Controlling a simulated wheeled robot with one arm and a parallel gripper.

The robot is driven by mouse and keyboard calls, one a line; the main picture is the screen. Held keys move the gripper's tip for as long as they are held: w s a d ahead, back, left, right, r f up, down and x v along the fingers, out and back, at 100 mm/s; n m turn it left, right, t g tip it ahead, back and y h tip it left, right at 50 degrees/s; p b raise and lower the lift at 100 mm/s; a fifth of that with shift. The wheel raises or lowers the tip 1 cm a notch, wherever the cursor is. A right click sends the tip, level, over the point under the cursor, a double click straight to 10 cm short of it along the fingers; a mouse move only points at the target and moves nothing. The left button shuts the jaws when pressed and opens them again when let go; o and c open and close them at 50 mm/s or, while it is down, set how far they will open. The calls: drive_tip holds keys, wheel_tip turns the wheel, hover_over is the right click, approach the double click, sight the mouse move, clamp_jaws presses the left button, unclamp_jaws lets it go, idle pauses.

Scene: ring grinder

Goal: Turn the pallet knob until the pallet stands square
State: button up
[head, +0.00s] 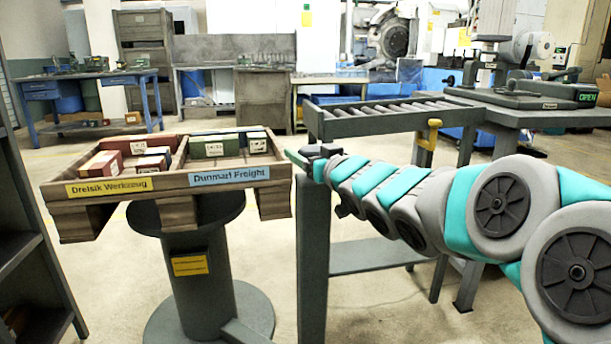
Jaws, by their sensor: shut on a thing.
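The wooden pallet (180,206) sits on a dark round pedestal (205,262) at left of centre. It stands turned at an angle, its front edge rising toward the right. Its front board carries a yellow "Dreisik Werkzeug" label and a blue "Dunmarl Freight" label. Red boxes (100,166) lie in its left compartment and green boxes (214,147) in its right one. My gripper (297,159) is at the pallet's right end, shut on what seems to be the pallet knob. The knob itself is hidden by the jaws and wrist.
A roller conveyor (385,122) with a yellow handle (429,134) stands behind my arm. A grinder (525,85) is on the bench at right, with a green "OPEN" sign. A blue workbench (95,78) stands at back left. A dark shelf (30,240) is close at left.

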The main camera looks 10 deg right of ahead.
drive_tip(key=shift+d+f+m+h+b, duration=0.15)
drive_tip(key=shift+m+h+b, duration=0.6)
drive_tip(key=shift+b, duration=0.95)
drive_tip(key=shift+h, duration=0.35)
drive_tip(key=o, duration=1.3)
drive_tip(key=shift+r, duration=0.2)
drive_tip(key=shift+c, duration=0.2)
drive_tip(key=shift+s, duration=0.1)
drive_tip(key=shift+s+d+r, duration=0.1)
drive_tip(key=shift+s+d, duration=0.05)
drive_tip(key=shift+s, duration=0.35)
drive_tip(key=s+d, duration=0.1)
drive_tip(key=s, duration=0.5)
drive_tip(key=shift+s+p, duration=0.25)
drive_tip(key=shift+p, duration=0.05)
